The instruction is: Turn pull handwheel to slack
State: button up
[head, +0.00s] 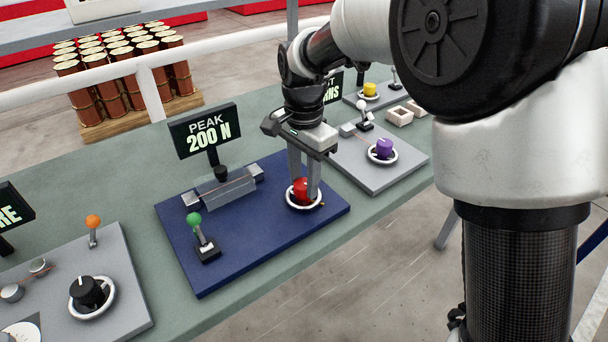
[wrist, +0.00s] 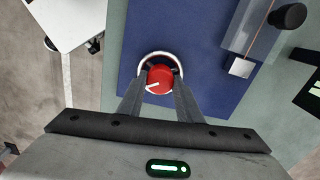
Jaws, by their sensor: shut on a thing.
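The pull handwheel is a red knob (head: 301,188) inside a white ring on the dark blue panel (head: 184,246). My gripper (head: 303,190) points down over it, with its fingers shut on the red knob. In the wrist view the red knob (wrist: 160,79) sits between my two fingertips (wrist: 160,80). A white pointer line on its top points to the lower left in that view. The display behind the panel (head: 206,132) reads "PEAK 200 N". No slack marking is readable around the knob.
A green-topped lever (head: 194,219) and a clamp fixture (head: 224,187) share the blue panel. A grey panel with a purple knob (head: 384,148) stands to the right. A grey panel with a black knob (head: 87,291) and orange-topped lever (head: 93,222) stands to the left.

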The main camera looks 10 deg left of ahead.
jog(key=n+p, duration=0.1)
jog(key=n, duration=0.2)
jog(key=shift+r+n+p, duration=0.15)
jog(key=shift+n+p, duration=0.25)
jog(key=n+p, duration=0.1)
jog(key=n, duration=0.2)
jog(key=shift+n, duration=0.3)
jog(key=n+p, duration=0.1)
jog(key=n, duration=0.2)
jog(key=shift+a+n+p, duration=0.1)
jog(key=shift+n+p, duration=0.2)
jog(key=shift+p, duration=0.1)
jog(key=n+p, duration=0.1)
jog(key=n, duration=0.3)
jog(key=shift+p, duration=0.3)
jog(key=n+p, duration=0.1)
jog(key=n, duration=0.3)
jog(key=n+p, duration=0.2)
jog(key=n, duration=0.1)
jog(key=shift+n, duration=0.4)
jog(key=n+p, duration=0.1)
jog(key=n, duration=0.2)
jog(key=shift+n+p, duration=0.9)
jog(key=shift+n, duration=0.9)
